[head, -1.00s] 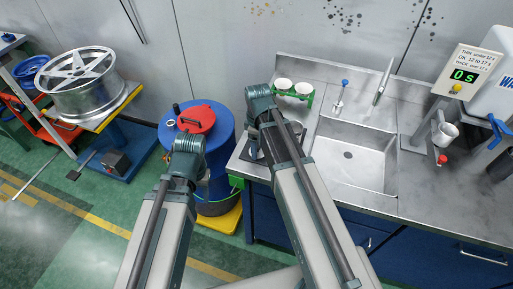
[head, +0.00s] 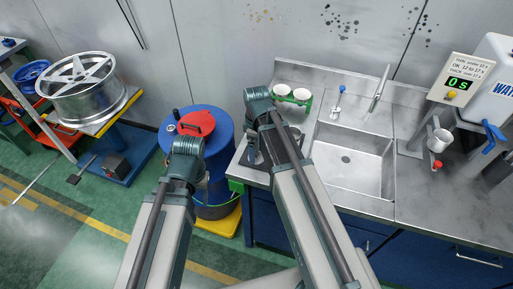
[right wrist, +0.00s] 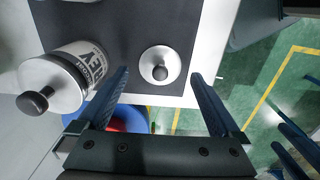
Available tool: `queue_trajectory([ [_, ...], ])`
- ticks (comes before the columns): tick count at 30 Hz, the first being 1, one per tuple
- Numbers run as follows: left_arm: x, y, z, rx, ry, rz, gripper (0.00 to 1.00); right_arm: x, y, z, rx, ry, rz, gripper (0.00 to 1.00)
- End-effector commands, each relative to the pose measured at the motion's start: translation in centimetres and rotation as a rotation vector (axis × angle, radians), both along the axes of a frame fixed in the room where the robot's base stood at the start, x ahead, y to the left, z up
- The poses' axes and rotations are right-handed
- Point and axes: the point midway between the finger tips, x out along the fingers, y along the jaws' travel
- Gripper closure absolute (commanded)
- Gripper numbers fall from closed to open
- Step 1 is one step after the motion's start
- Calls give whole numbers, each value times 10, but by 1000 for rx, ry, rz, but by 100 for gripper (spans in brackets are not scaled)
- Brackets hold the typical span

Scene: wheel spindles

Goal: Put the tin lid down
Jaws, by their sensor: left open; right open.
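The tin lid (right wrist: 160,62), a round pale metal disc with a black knob, shows over a dark mat (right wrist: 120,30) in the right wrist view. My right gripper (right wrist: 160,76) is open, one finger on each side of the lid in the picture, with a gap on both sides. A labelled tin (right wrist: 80,68) with a silver top and black knob shows to the left. My left gripper's dark fingers (right wrist: 297,150) show apart at the lower right of that view. In the head view both grippers are largely hidden by my arms.
A wheel (head: 85,85) stands at far left.

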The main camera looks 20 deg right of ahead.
Motion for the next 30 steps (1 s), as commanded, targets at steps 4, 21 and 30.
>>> queue_trajectory([
  [4, 0, 0, 29, 0, 0, 0, 50, 0, 0, 29, 0, 0, 0, 0],
  [21, 0, 0, 100, 0, 0, -2, 50, 0, 0, 100, 0, 0, 0, 0],
  [30, 0, 0, 99, 0, 0, -2, 50, -24, 22, 99, -13, 8, -78, 0],
])
